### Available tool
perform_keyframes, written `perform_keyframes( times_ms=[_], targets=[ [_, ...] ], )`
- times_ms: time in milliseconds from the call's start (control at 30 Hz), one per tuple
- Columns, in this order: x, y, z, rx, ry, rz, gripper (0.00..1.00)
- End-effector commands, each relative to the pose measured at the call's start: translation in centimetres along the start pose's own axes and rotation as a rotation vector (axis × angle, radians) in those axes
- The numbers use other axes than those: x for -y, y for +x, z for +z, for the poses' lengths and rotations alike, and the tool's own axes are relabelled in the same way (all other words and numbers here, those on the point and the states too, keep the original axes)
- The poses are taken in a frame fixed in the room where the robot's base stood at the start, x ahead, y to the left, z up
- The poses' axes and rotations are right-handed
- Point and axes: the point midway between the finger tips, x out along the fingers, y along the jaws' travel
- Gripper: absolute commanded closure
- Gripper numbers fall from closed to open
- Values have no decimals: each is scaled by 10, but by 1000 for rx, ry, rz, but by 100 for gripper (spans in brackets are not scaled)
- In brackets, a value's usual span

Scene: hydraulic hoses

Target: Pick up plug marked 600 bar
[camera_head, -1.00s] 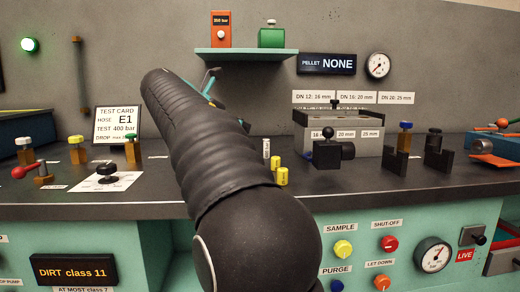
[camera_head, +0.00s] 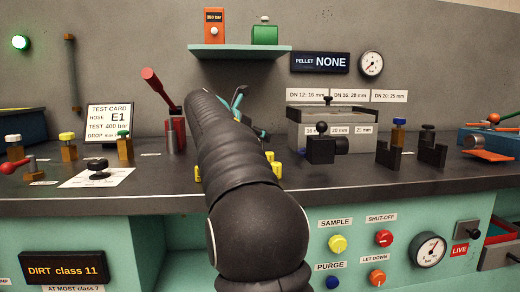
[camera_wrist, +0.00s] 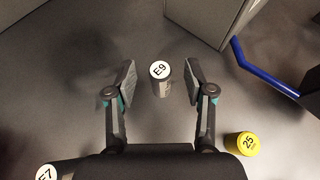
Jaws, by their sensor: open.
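No 600 bar marking is readable in the current views. In the wrist view a short dark grey cylinder with a white top marked E9 (camera_wrist: 160,78) stands between the fingers of my gripper (camera_wrist: 160,75). My gripper is open, with a gap to the cylinder on both sides. A yellow-topped piece marked 25 (camera_wrist: 241,144) lies to the right, outside the fingers. A white-topped piece marked E7 (camera_wrist: 46,172) is partly cut off at lower left.
Yellow pieces (camera_head: 277,170) show beside my arm on the dark bench (camera_head: 350,187). A grey block (camera_head: 333,117) and a black clamp (camera_head: 320,148) stand to the right. A red-handled post (camera_head: 175,133) stands left. A blue bar (camera_wrist: 262,76) is at right in the wrist view.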

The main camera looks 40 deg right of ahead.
Motion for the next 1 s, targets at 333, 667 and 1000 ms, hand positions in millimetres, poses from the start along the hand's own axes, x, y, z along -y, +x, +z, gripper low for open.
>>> perform_keyframes(
  times_ms=[333, 667, 1000],
  targets=[
    [0, 7, 1, 1, 0, 1, 59],
    [0, 7, 1, 1, 1, 1, 100],
    [0, 3, 8, 1, 1, 1, 100]
  ],
)
